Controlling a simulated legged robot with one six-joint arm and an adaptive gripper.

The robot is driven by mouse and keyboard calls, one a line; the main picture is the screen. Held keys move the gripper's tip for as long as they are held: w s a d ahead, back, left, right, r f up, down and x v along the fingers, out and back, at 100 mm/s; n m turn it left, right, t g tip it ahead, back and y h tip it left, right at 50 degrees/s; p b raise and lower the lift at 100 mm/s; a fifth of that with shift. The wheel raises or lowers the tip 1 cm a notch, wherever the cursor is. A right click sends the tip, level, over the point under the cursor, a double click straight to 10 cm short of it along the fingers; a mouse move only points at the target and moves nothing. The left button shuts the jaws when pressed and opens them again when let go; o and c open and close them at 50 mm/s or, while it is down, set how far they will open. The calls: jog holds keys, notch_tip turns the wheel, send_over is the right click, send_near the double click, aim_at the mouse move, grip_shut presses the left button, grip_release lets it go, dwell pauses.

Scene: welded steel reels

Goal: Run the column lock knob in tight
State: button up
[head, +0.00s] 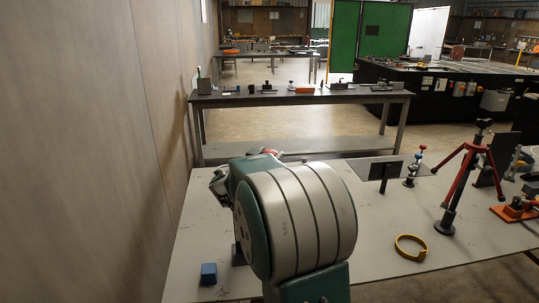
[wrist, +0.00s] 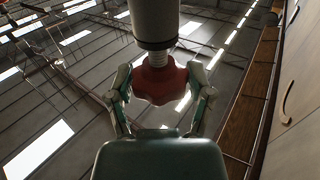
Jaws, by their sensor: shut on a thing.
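In the wrist view a red lobed knob (wrist: 160,84) sits below a dark grey cylindrical column (wrist: 155,22). A short length of bright threaded screw (wrist: 157,59) shows between the knob and the column's lower end, so the two are apart. My gripper (wrist: 161,80) is shut on the knob, with one finger at its left side and one at its right. In the head view my own large arm joint covers the work spot, and the knob cannot be made out for certain there.
The steel table (head: 370,220) carries a blue block (head: 208,273) at front left, a yellow ring (head: 410,247), a red-legged tripod stand (head: 466,165) and an orange clamp (head: 516,209) at right. A plain wall (head: 90,150) runs close on the left.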

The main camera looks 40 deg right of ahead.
jog(key=shift+w+a+m+g+h, duration=0.1)
jog(key=shift+m+g+h, duration=0.25)
jog(key=shift+g, duration=0.25)
jog(key=m+g, duration=0.2)
jog(key=g, duration=0.1)
jog(key=shift+w+h, duration=0.1)
jog(key=shift+h, duration=0.15)
jog(key=m+g, duration=0.4)
jog(key=g, duration=0.2)
jog(key=m+g+y, duration=0.1)
jog(key=g, duration=0.1)
jog(key=m+g, duration=0.2)
jog(key=shift+g+y, duration=0.4)
jog(key=shift+m+g+y, duration=1)
jog(key=shift+m+g, duration=0.25)
jog(key=shift+g, duration=0.35)
jog(key=shift+r, duration=0.1)
jog(key=o, duration=1.1)
